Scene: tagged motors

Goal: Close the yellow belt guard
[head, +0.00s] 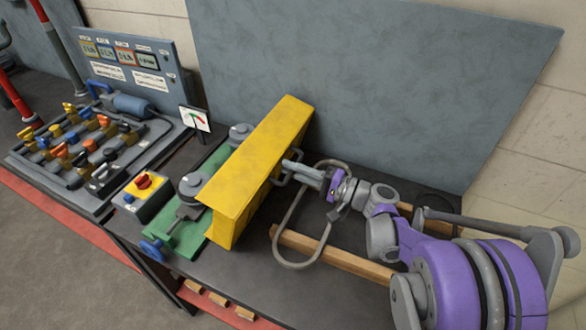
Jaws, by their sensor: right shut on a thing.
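The yellow belt guard (255,160) is a long angled cover standing along the right side of the green machine base (190,225). Two grey pulleys, one near (192,187) and one far (241,132), show to its left, not covered from this view. A grey handle (277,181) sticks out from the guard's right face. My right gripper (290,168) is at this handle, shut on it, with my purple and grey arm reaching in from the lower right. The guard hides part of the base. My left gripper is out of view.
A red-knobbed yellow switch box (146,190) and a small dial gauge (195,118) stand left of the base. A grey cable loop (278,245) and wooden strips (335,257) lie on the dark bench under my arm. A grey panel (370,80) rises behind.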

